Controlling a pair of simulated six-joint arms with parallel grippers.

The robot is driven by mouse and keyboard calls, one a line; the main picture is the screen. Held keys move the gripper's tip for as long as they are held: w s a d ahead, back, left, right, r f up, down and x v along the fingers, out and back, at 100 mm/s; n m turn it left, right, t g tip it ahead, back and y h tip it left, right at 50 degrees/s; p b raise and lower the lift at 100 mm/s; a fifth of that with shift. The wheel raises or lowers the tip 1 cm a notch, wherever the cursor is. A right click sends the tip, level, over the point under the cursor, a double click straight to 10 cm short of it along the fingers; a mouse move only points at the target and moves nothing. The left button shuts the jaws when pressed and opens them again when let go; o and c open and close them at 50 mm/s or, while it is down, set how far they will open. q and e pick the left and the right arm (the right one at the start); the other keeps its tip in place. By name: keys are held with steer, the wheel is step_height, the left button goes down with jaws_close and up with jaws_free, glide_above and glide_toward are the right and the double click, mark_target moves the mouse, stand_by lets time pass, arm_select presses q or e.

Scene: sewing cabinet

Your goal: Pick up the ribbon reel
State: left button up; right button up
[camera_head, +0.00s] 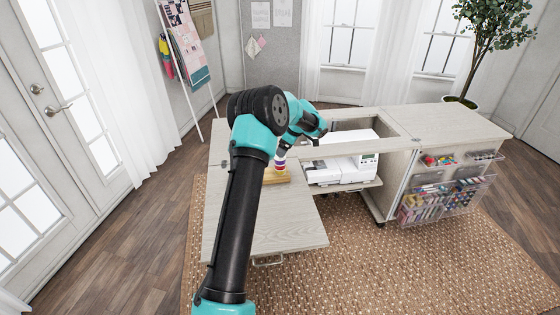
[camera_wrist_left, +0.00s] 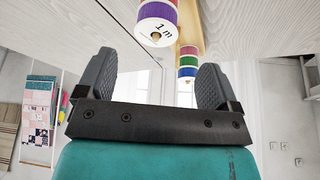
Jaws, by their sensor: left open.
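A ribbon reel (camera_wrist_left: 157,22) with a white end face marked "1 m" and purple and red edges shows at the top of the left wrist view. A stack of red, green and blue reels (camera_wrist_left: 188,62) is beside it, farther off. In the head view, small coloured reels (camera_head: 281,166) stand at the wooden holder (camera_head: 277,179) on the cabinet leaf. My left gripper (camera_wrist_left: 155,72) is open and empty, with its fingers apart and short of the reels. In the head view my arm hides most of it and part of the holder.
The pale cabinet leaf (camera_head: 285,225) has free room in front of the holder. A white sewing machine (camera_head: 340,165) sits in the cabinet opening to the right. Clear bins of coloured supplies (camera_head: 445,195) hang on the cabinet's right side.

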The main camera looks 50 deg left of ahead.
arm_select(q)
steer(key=shift+x, duration=0.75)
steer(key=shift+w+x, duration=0.15)
steer(key=shift+x, duration=1.15)
steer(key=shift+w+x, duration=0.15)
steer(key=shift+x, duration=1.15)
steer(key=shift+d+f, duration=0.1)
steer(key=shift+d, duration=0.05)
steer(key=c, duration=1)
step_height(320, 180, up, 10)
